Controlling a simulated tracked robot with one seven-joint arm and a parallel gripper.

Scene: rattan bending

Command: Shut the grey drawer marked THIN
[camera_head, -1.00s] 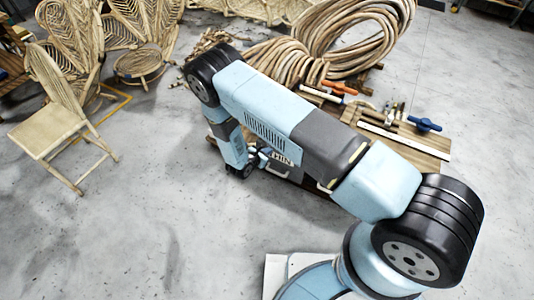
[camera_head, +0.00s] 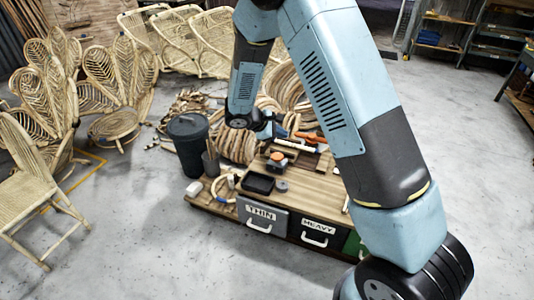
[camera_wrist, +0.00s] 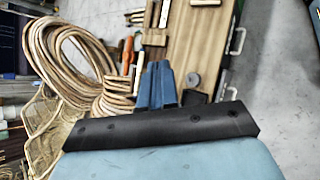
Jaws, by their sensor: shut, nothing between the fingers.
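The grey drawer marked THIN (camera_head: 262,217) is at the left of the front row of a low wooden bench (camera_head: 300,190), with a pale handle below its label. How far it stands out from the bench is hard to tell from this angle. My gripper (camera_head: 266,131) is over the far part of the bench, behind the drawer and well away from its handle. In the wrist view the blue fingers of my gripper (camera_wrist: 157,84) are together and empty, and the THIN label is not readable.
A drawer marked HEAVY (camera_head: 317,232) and a green drawer (camera_head: 353,243) are to the right. On the bench are a black tray (camera_head: 258,183) and an orange-and-black device (camera_head: 277,160). A dark bin (camera_head: 190,145) stands left. The floor in front is clear.

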